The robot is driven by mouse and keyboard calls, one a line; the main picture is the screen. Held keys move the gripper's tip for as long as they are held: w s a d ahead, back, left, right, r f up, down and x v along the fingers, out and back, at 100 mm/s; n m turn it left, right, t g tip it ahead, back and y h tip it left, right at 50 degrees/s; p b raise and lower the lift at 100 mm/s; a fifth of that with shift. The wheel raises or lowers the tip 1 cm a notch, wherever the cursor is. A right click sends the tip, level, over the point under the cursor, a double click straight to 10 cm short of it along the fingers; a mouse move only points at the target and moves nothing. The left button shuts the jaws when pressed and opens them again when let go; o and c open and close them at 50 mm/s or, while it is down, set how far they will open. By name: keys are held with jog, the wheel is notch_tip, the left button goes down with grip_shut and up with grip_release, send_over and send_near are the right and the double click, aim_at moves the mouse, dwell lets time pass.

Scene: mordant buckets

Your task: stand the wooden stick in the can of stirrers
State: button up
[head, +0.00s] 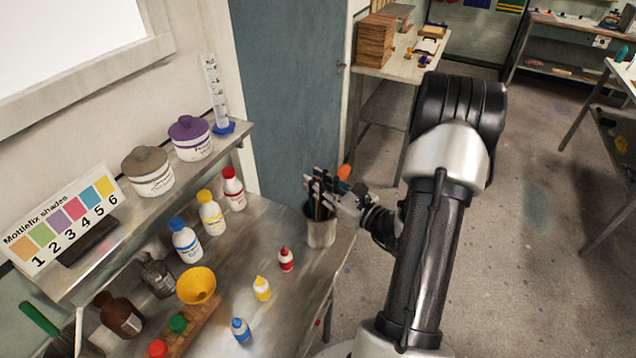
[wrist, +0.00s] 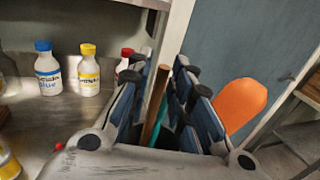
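The can of stirrers (head: 321,232) is a grey metal can standing upright at the right end of the metal bench. My gripper (head: 322,190) is at the can's mouth. In the wrist view my gripper (wrist: 160,88) shows its fingers partly apart, with the brown wooden stick (wrist: 156,95) upright between them. A gap seems to show beside the stick. In the head view the stick (head: 318,210) reaches down into the can; its lower end is hidden. A teal stirrer (wrist: 161,128) stands close by it. An orange stirrer head (wrist: 240,103) rises to the right of the fingers.
Small red (head: 286,260), yellow (head: 262,289) and blue (head: 240,330) bottles stand on the bench left of the can. Larger bottles (head: 211,214) stand behind. A yellow funnel (head: 197,285) is further left. A shelf (head: 150,205) overhangs the back, and a blue door (head: 295,90) lies beyond.

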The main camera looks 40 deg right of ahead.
jog(key=shift+o, duration=0.8)
jog(key=s+d, duration=0.1)
jog(key=s, duration=1.1)
jog(key=shift+w, duration=0.1)
